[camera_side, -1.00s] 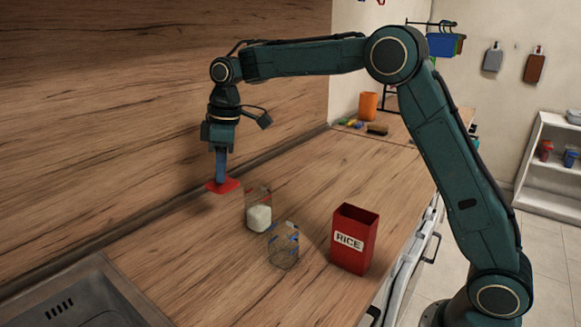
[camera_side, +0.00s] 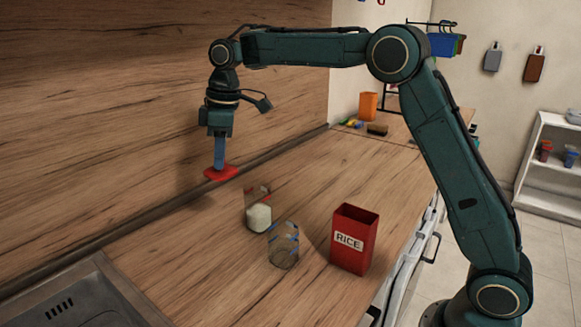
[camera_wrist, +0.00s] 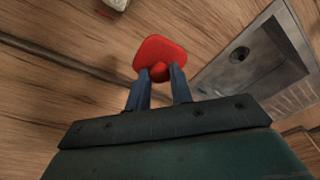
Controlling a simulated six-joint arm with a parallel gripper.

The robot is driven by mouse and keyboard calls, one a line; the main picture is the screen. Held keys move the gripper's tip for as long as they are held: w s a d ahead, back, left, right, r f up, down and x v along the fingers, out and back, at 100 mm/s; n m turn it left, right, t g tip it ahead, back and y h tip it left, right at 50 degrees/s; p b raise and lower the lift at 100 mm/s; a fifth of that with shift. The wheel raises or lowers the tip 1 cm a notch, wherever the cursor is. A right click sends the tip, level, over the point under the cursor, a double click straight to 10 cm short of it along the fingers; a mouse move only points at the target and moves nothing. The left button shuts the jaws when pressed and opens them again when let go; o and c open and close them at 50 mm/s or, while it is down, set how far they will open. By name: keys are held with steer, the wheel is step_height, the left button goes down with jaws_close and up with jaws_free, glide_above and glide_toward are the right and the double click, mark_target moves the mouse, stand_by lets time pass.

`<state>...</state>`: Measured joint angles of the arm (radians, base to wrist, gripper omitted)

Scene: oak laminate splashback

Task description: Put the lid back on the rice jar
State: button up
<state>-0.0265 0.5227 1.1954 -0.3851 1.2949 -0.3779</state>
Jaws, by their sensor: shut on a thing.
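My gripper (camera_side: 219,165) is shut on the knob of a red lid (camera_side: 221,174) and holds it in the air above the worktop, near the wooden splashback. In the wrist view the lid (camera_wrist: 158,54) sits between the blue fingertips (camera_wrist: 160,76), its knob pinched by them. A red open-topped box marked RICE (camera_side: 350,240) stands upright on the worktop, to the right of and lower in the picture than my gripper. The inside of the box is hidden.
A clear jar with white contents (camera_side: 259,214) and a clear jar with blue marks (camera_side: 283,247) stand between my gripper and the red box. A sink (camera_side: 85,300) is at the lower left. Worktop left of the jars is clear.

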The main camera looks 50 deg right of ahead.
steer(key=s+d+m, duration=0.1)
steer(key=d+m, duration=0.5)
steer(key=d, duration=0.4)
steer(key=shift+f+t+h, duration=0.25)
steer(key=shift+t+h, duration=0.05)
steer(key=shift+h, duration=0.1)
steer(key=shift+f, duration=0.2)
steer(key=shift+f, duration=2.95)
steer(key=shift+f, duration=0.2)
steer(key=o, duration=1.5)
steer(key=shift+r, duration=0.15)
